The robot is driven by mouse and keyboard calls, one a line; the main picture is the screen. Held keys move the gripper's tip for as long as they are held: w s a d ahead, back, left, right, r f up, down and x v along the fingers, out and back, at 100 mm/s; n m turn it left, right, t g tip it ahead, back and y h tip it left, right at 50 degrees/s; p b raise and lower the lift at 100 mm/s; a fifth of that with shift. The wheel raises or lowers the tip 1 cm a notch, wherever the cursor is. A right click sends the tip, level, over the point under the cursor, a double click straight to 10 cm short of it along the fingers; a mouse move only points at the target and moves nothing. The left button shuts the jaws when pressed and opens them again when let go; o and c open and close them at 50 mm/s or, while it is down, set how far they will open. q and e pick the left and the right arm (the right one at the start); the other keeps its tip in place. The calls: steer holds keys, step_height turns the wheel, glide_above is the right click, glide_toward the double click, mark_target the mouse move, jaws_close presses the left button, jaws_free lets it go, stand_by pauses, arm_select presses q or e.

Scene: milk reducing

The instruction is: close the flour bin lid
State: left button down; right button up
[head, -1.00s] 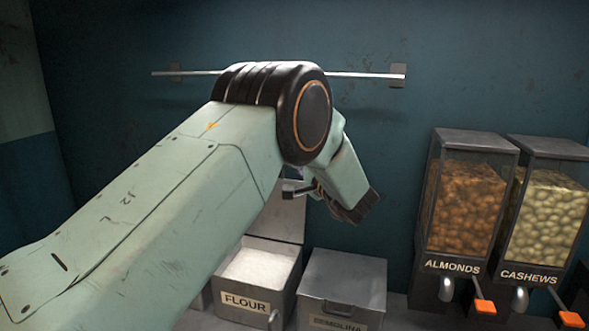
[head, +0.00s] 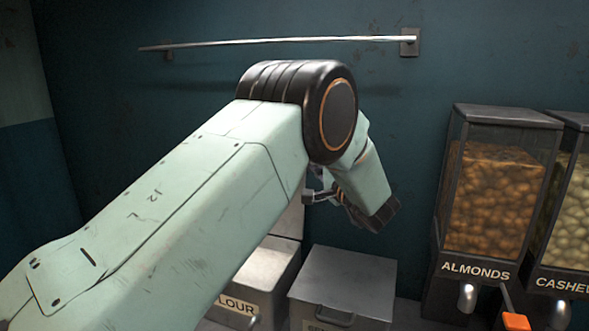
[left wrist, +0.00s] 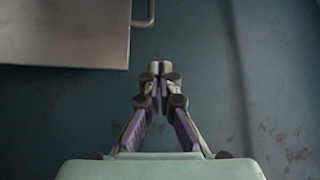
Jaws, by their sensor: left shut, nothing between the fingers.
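The flour bin (head: 257,297) stands at the lower middle of the head view, partly hidden by my left arm. Its top shows as a flat greyish surface, and I cannot tell whether this is flour or a lid. A pale upright panel (head: 289,221), apparently the raised lid, shows behind it. In the left wrist view a grey metal panel with a handle (left wrist: 65,30), likely that lid, is at the upper left. My left gripper (left wrist: 160,68) is shut and empty, apart from the panel in that picture. In the head view the gripper is mostly hidden by my wrist. My right gripper is not in view.
The closed semolina bin (head: 345,275) stands just right of the flour bin. The almonds dispenser (head: 495,200) and cashews dispenser (head: 573,215) stand farther right. A metal rail (head: 290,41) runs along the wall above my arm.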

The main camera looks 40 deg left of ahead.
arm_select(q)
steer(key=a, duration=0.2)
steer(key=w+a+f+b, duration=0.1)
steer(key=a, duration=0.2)
steer(key=w+a+b, duration=0.1)
steer(key=a, duration=0.2)
steer(key=shift+f, duration=0.25)
steer(key=shift+w+a+r+b, duration=0.1)
steer(key=shift+w+a+b, duration=0.1)
steer(key=shift+a+b, duration=0.15)
steer(key=shift+w+a, duration=0.35)
steer(key=shift+a, duration=0.1)
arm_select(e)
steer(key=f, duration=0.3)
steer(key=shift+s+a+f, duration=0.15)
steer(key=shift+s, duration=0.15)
arm_select(q)
steer(key=shift+r, duration=0.1)
